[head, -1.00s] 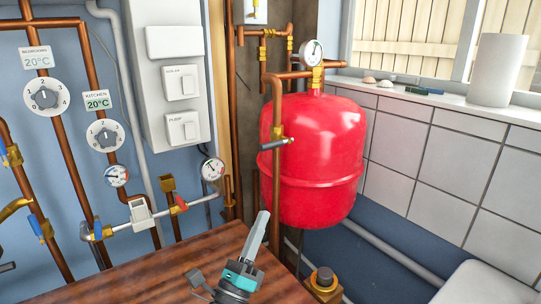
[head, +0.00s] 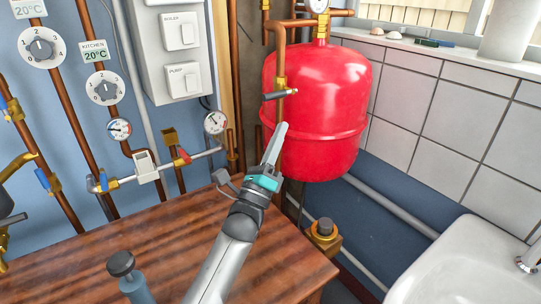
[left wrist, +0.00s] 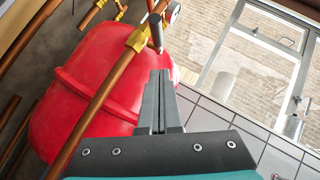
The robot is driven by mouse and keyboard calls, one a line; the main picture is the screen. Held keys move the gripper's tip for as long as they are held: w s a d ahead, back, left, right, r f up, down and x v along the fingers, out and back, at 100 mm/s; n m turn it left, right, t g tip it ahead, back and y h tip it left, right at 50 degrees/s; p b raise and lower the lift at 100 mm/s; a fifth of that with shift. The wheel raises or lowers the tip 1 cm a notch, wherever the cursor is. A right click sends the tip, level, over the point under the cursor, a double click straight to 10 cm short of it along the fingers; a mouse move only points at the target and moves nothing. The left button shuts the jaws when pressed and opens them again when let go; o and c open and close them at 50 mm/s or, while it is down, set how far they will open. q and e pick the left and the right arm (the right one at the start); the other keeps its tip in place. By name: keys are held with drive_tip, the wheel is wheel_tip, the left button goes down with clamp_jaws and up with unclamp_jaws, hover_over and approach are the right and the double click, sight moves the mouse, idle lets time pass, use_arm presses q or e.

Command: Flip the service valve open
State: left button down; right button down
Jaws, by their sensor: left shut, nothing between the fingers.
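The service valve seems to be the brass valve (head: 280,84) on the vertical copper pipe in front of the red vessel (head: 325,100). Its dark grey lever (head: 275,96) lies crosswise to the pipe. My left gripper (head: 281,130) is shut and empty, its tips a little below the lever in the head view; contact cannot be told. In the left wrist view, the shut fingers (left wrist: 159,75) point toward the lever (left wrist: 156,35), seen nearly end-on beside the brass body (left wrist: 138,40). My right gripper is not in view.
A wooden worktop (head: 150,240) lies below, with a black-knobbed post (head: 122,265) on it. A pressure gauge (head: 317,5) tops the vessel. Other pipes with red and blue valve handles (head: 180,157) run along the left wall. A white sink (head: 470,265) is at right.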

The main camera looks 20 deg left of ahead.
sight(281, 94)
use_arm(q)
drive_tip(key=r, duration=0.1)
drive_tip(key=w+a+r, duration=0.1)
drive_tip(key=w+r, duration=0.1)
drive_tip(key=shift+a+r, duration=0.35)
drive_tip(key=shift+r, duration=0.05)
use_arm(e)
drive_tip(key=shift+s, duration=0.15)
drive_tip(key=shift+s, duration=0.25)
